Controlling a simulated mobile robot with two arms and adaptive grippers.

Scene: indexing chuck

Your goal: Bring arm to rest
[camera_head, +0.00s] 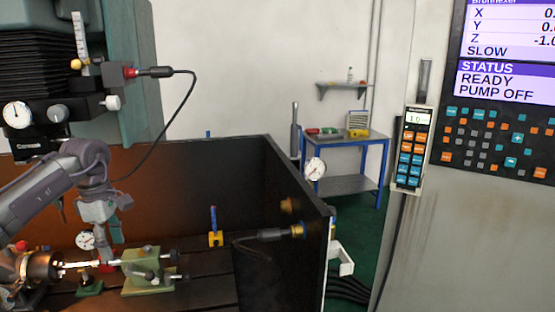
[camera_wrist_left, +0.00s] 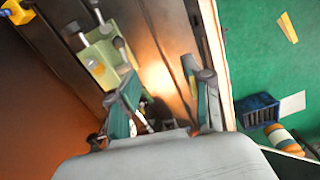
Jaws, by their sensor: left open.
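My left arm comes in from the left in the head view, and its gripper (camera_head: 112,245) hangs down over the machine bed, by the green tailstock (camera_head: 150,277). The indexing chuck (camera_head: 38,268) is at the lower left, with a bright rod between it and the tailstock. In the left wrist view my left gripper (camera_wrist_left: 165,92) has its two fingers spread apart with nothing clearly held between them. The tailstock (camera_wrist_left: 103,62) lies beyond the left finger in that view. In the head view I cannot tell whether the fingers touch anything. My right gripper is not in view.
A dark enclosure wall (camera_head: 296,250) bounds the bed on the right. The machine head (camera_head: 50,75) hangs above the arm, with a looping black cable. A dial gauge (camera_head: 86,240) stands near the chuck. A blue table (camera_head: 345,150) stands behind; a control panel (camera_head: 500,130) is at right.

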